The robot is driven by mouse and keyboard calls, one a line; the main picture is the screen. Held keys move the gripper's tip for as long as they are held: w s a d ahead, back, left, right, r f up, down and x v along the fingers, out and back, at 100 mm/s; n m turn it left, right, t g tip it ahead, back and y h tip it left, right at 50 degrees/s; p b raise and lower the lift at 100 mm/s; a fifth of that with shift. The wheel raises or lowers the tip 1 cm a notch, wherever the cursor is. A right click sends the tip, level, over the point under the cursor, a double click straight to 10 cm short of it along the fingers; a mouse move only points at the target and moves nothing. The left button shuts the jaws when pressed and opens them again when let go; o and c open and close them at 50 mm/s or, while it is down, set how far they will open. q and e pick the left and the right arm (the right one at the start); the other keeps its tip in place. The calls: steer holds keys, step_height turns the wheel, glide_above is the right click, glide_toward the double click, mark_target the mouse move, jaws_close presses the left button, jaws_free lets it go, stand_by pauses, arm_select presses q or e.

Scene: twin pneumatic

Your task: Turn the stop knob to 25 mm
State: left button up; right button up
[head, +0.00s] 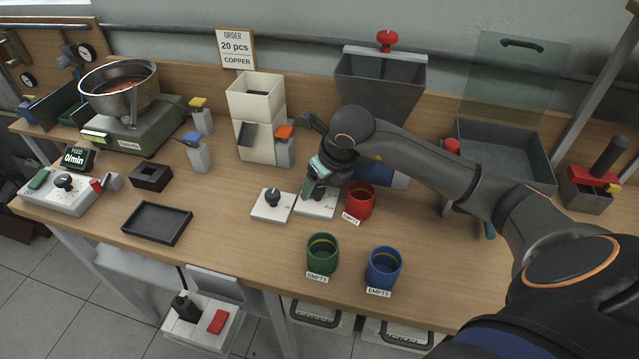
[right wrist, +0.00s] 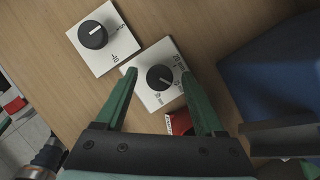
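Two white plates, each with a black knob, lie side by side on the bench. The knob on the plate with "mm" markings (right wrist: 160,78) shows between my right fingers in the right wrist view; its pointer is roughly toward the right, and its exact reading is too small to tell. In the head view my right gripper (head: 313,183) hides this knob, and only part of its plate (head: 316,207) shows. The right gripper is open above the plate; contact with the knob cannot be told. The other knob (head: 272,197) stands to its left, clear of the gripper. My left gripper is out of view.
A red cup (head: 360,202) stands close right of the gripper, with green (head: 322,256) and blue (head: 384,268) cups in front. A cream dispenser (head: 257,115) and grey hopper (head: 380,84) stand behind. A black tray (head: 157,234) lies left; bench between is clear.

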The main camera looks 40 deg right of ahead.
steer(key=v, duration=1.2)
steer(key=shift+r, duration=0.3)
steer(key=shift+s+f, duration=0.1)
